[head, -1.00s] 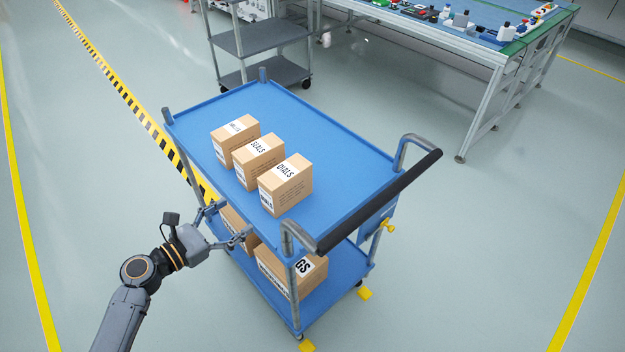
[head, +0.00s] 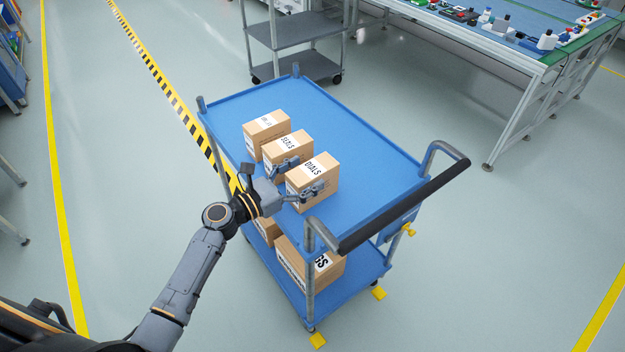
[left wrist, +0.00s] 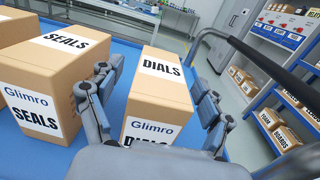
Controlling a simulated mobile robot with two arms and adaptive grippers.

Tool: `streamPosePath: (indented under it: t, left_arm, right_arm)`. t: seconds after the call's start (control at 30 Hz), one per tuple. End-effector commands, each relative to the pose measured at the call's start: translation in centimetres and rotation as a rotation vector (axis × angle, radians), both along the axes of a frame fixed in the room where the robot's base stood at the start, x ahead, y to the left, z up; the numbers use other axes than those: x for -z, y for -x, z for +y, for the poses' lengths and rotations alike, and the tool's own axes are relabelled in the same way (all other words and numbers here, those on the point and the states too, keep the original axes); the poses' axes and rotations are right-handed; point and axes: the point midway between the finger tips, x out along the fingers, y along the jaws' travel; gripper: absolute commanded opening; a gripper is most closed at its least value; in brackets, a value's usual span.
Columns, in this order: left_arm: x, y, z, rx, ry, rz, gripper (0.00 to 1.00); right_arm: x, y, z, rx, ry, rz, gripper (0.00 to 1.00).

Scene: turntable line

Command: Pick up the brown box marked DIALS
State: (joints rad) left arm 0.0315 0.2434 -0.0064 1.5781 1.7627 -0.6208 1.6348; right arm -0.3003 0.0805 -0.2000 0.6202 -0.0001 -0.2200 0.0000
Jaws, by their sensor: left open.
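The brown box marked DIALS (head: 322,172) stands on the top deck of the blue cart, nearest the handle in a row of boxes. It also shows in the left wrist view (left wrist: 162,82), with a Glimro label on its near face. My left gripper (head: 302,177) is open, with one finger on each side of the DIALS box. In the left wrist view my left gripper (left wrist: 160,98) has its left finger in the gap beside the SEALS box (left wrist: 45,72). I cannot tell whether the fingers touch the box. My right gripper is not in view.
The SEALS box (head: 278,163) and another brown box (head: 262,128) stand in the same row. The blue cart (head: 375,150) has a dark handle (head: 405,205) at right and boxes on its lower shelf. Its top deck right of the row is clear.

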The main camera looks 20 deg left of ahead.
Motion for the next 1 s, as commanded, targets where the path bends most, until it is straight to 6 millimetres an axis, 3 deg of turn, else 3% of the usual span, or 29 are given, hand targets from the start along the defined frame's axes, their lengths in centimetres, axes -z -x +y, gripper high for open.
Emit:
streamPosePath:
  t: [0.17,0.43,0.77,0.8,1.0]
  left_arm:
    - [-0.1,-1.8,-1.3,-0.001,0.001,0.001,0.79]
    - [0.0,-2.0,-1.6,0.000,0.000,0.000,0.79]
    - [0.0,-2.0,-1.5,-0.001,-0.001,0.001,0.14]
    - [-0.1,-2.0,-1.5,-0.001,0.000,-0.001,0.10]
    - [-0.1,-2.0,-1.5,-0.001,0.000,-0.001,0.10]
  right_arm:
    - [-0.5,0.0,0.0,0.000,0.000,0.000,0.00]
    - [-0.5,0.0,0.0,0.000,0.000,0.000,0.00]
    - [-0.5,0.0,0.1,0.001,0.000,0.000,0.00]
    - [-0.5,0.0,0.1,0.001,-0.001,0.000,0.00]
    - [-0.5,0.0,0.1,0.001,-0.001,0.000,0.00]
